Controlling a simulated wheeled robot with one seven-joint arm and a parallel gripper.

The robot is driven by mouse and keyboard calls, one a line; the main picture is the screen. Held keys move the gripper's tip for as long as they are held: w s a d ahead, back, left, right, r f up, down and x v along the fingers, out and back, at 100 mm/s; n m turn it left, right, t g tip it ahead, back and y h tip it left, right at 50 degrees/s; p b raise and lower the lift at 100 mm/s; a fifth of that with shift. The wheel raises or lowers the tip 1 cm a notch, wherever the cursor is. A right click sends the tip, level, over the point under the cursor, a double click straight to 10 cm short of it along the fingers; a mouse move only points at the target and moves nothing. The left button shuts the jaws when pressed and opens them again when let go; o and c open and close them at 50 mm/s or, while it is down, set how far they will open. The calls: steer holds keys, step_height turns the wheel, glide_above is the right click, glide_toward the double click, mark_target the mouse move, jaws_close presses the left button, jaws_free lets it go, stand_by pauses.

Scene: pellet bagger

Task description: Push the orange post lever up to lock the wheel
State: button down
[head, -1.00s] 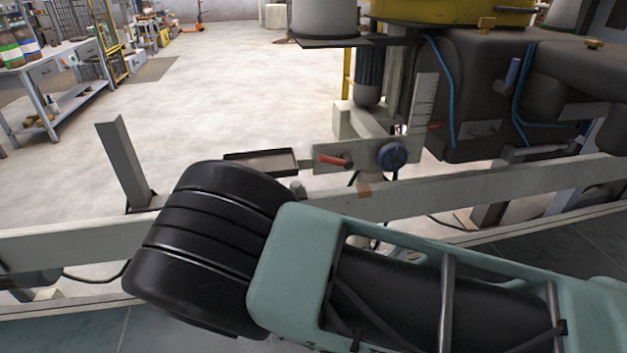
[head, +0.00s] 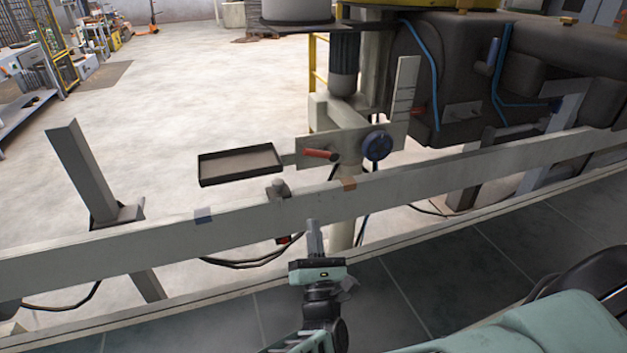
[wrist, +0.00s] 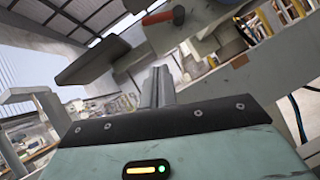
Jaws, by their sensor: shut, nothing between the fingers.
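The orange lever (head: 319,154) is a short red-orange handle on a pale plate (head: 345,150) fixed to the post. It lies nearly level, pointing left. A blue round wheel (head: 377,146) sits on the same plate, just right of the lever. My gripper (head: 311,224) is shut and empty, its fingers pointing up, below the lever and apart from it in the head view. In the wrist view the fingers (wrist: 158,72) are together, and the lever (wrist: 158,17) shows above their tips, with a gap between.
A long pale rail (head: 250,217) crosses behind my gripper in the head view. A dark shallow tray (head: 240,166) is left of the lever. A grey upright (head: 85,165) stands farther left. A smaller red handle (head: 418,112) is to the right.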

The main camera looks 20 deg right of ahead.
mark_target(314, 153)
steer(key=s+d+r+x, duration=0.1)
steer(key=r+x, duration=0.1)
steer(key=x, duration=1.1)
steer(key=shift+s+p, duration=0.3)
steer(key=shift+p, duration=0.05)
